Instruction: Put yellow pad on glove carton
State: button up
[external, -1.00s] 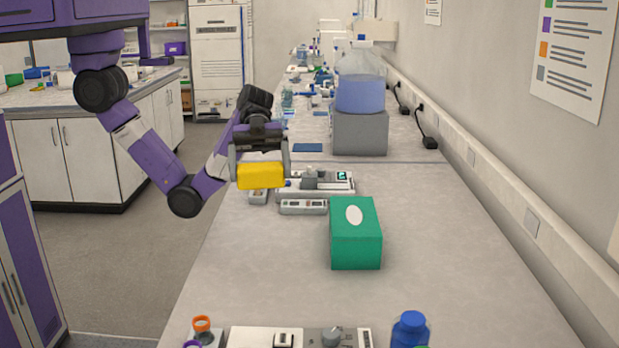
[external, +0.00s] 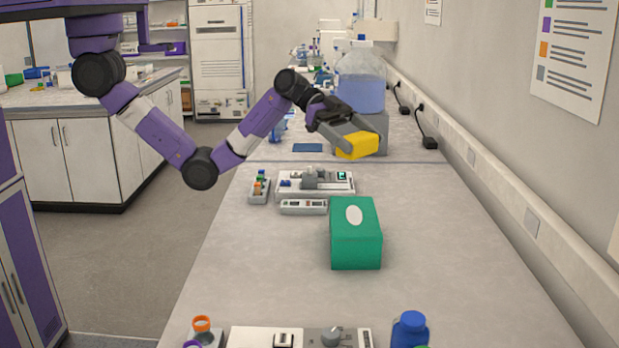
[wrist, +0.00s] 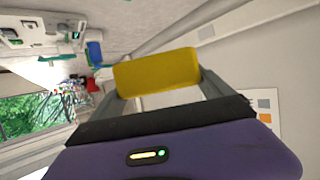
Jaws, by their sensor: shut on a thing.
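The yellow pad (external: 357,145) is held in my gripper (external: 352,138), raised above the bench behind the carton in the external view. In the wrist view the yellow pad (wrist: 157,73) sits between the two fingers of my gripper (wrist: 160,80). The green glove carton (external: 356,246), with a white oval on its top, stands on the bench nearer the external camera. The pad and the carton are apart.
A white bench device (external: 316,186) and a small rack of coloured vials (external: 259,190) stand left of and behind the carton. A large blue-filled bottle (external: 362,93) on a grey block is behind the pad. A blue bottle (external: 409,330) stands at the front. Bench right of the carton is clear.

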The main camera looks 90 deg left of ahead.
aim_at(354, 215)
notch_tip(354, 215, down, 16)
jog(key=shift+r+p, duration=0.25)
jog(key=shift+p, duration=0.7)
jog(key=shift+f, duration=0.2)
jog(key=o, duration=1.1)
jog(key=shift+r, duration=0.2)
jog(key=b+v, duration=0.2)
jog(key=v, duration=1)
jog(key=shift+f, duration=0.1)
